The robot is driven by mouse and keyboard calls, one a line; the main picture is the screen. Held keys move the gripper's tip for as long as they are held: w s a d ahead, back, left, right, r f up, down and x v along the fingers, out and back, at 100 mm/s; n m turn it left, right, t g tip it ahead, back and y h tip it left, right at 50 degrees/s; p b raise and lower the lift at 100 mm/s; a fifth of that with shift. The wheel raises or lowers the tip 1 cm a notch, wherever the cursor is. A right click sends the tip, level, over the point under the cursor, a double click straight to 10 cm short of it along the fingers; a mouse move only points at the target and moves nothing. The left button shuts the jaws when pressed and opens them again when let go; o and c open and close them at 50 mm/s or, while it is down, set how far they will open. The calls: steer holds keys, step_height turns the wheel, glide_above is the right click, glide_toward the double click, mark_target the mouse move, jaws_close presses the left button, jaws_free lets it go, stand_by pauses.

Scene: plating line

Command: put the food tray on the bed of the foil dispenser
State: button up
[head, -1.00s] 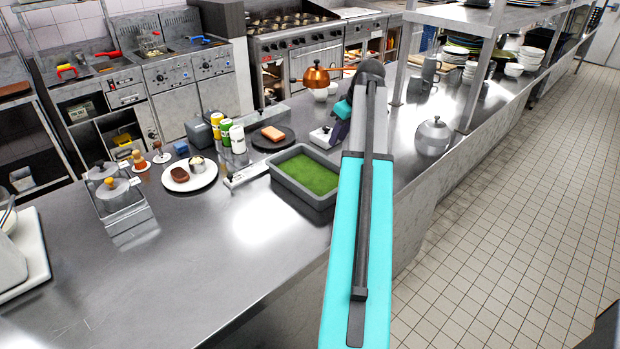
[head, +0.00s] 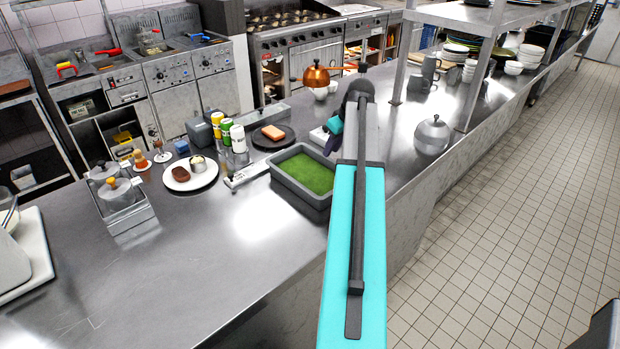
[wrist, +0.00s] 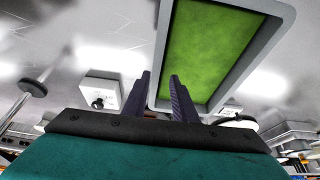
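The food tray (head: 279,183) is a grey rectangular tray with a flat green filling, on the steel counter at the middle of the head view. Its grey rim (wrist: 262,48) and green filling also show large in the wrist view. My gripper (head: 329,147) is beside the tray's far right corner in the head view. In the wrist view its two dark fingers (wrist: 160,88) stand apart, with one tray edge seen between them; I see no grip on it. A pale metal bar (head: 246,174) lies left of the tray; I cannot tell if it belongs to the foil dispenser.
The front left counter is clear.

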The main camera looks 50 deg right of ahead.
steer(key=shift+p+x, duration=1)
steer(key=shift+x, duration=1.6)
jaws_close()
steer(key=shift+r, duration=0.1)
